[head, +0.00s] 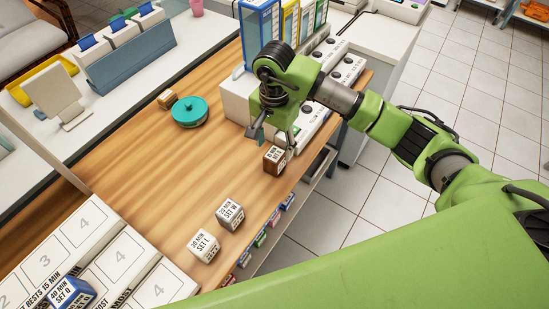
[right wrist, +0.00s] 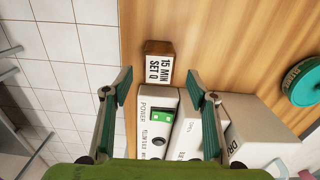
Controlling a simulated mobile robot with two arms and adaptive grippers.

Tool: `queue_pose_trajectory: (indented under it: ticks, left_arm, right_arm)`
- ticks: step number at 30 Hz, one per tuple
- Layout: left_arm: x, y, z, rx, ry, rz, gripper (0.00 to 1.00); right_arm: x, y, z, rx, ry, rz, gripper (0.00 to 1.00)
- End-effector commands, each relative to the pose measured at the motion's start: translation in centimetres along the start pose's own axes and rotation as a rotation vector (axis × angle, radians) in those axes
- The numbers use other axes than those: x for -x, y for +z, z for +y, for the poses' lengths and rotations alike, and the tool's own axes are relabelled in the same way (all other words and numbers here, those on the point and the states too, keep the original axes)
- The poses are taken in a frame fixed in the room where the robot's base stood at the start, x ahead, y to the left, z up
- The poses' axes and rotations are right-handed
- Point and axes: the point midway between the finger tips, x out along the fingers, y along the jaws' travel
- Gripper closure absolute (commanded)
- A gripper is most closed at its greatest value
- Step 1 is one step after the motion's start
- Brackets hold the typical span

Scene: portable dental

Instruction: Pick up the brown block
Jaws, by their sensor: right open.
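The brown block (head: 274,160), with a white label, sits on the wooden tabletop near its right edge, in front of the white device. In the right wrist view the brown block (right wrist: 158,47) shows its label, "15 MIN SET Q". My right gripper (head: 273,141) is open and empty, just above and beside the block. In the right wrist view its spread fingers (right wrist: 157,86) lie on either side of the picture's middle, with the block beyond the tips, not visibly touched. My left gripper is not in view.
White devices (head: 235,101) stand close behind the block. A teal round container (head: 189,112) and a tan block (head: 166,99) lie farther left. A grey block (head: 231,214) and a white block (head: 204,246) stand nearer. The middle of the wooden table (head: 150,160) is clear.

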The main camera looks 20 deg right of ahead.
Motion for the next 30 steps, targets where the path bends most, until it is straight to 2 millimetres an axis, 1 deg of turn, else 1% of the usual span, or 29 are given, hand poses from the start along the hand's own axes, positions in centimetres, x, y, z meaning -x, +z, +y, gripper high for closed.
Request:
queue_pose_trajectory:
  ticks: [1, 3, 6, 9, 13, 18, 19, 20, 21, 24, 30]
  left_arm:
    - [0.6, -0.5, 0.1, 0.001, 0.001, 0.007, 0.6]
    - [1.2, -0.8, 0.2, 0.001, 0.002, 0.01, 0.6]
    - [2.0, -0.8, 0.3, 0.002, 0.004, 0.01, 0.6]
    - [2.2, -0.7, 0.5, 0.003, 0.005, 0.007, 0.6]
    - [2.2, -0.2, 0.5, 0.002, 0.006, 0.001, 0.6]
    - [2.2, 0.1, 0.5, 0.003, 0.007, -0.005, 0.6]
    - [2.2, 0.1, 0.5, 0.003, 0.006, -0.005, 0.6]
    - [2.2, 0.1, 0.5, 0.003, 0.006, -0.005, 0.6]
    - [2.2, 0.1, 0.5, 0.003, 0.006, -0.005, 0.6]
    - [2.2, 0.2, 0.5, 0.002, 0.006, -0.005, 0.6]
    - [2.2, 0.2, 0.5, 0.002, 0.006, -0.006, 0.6]
  right_arm:
    - [-0.4, 0.2, 0.1, 0.0, 0.003, -0.005, 0.47]
    - [-1.2, 0.2, 0.2, -0.002, 0.005, -0.006, 0.47]
    - [-2.6, 0.3, 0.3, -0.002, 0.006, -0.005, 0.47]
    - [-4.0, 0.2, 0.2, -0.002, 0.003, -0.004, 0.47]
    - [-4.8, 0.1, 0.2, -0.002, 0.0, -0.001, 0.47]
    - [-4.8, 0.1, 0.2, -0.001, 0.0, -0.001, 0.47]
    - [-4.8, 0.1, 0.2, -0.001, 0.0, -0.001, 0.5]
    - [-4.8, 0.1, 0.2, -0.001, 0.0, -0.001, 0.58]
    - [-4.8, 0.1, 0.2, -0.001, 0.0, -0.001, 0.68]
    - [-4.8, 0.1, 0.2, -0.001, 0.0, -0.001, 0.9]
    - [-4.8, 0.1, 0.2, -0.001, 0.0, -0.001, 0.9]
